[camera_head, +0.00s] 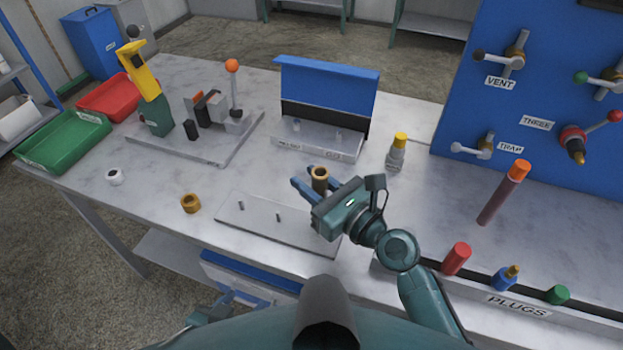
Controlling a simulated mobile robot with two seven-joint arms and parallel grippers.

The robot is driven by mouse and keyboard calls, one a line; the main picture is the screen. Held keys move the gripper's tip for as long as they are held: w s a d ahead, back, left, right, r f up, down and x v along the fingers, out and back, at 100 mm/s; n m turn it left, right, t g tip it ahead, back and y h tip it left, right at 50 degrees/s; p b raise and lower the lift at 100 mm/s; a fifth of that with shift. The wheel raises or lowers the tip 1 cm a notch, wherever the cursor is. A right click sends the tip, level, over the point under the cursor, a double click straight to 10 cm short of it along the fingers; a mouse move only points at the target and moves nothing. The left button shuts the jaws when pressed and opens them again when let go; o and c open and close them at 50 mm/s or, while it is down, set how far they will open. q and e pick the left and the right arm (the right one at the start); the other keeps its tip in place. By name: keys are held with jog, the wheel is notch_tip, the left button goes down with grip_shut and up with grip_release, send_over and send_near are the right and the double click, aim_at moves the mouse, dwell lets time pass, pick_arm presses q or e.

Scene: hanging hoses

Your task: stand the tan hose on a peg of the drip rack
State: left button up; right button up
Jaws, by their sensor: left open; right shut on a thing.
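The tan hose (320,178), a short upright tube with a dark open top, is held in my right gripper (311,187). The gripper is shut on it above the right end of the drip rack (255,226). The rack is a flat grey plate on the table with two short pegs showing, a left peg (241,205) and a middle peg (278,217). Both visible pegs are bare. My gripper and arm cover the rack's right part. My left gripper (222,299) is low at the table's front edge, partly hidden, open and away from the rack.
A brown ring (190,203) and a white ring (115,176) lie left of the rack. A blue-backed stand (326,88) and a yellow-capped bottle (397,153) are behind it. A blue valve panel (455,110) and the plugs tray (530,311) are to the right.

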jog(key=shift+f+b, duration=0.65)
jog(key=shift+f, duration=0.25)
jog(key=shift+f+b, duration=0.5)
jog(key=shift+f, duration=0.15)
jog(key=o, duration=1.1)
jog(key=shift+r, duration=0.15)
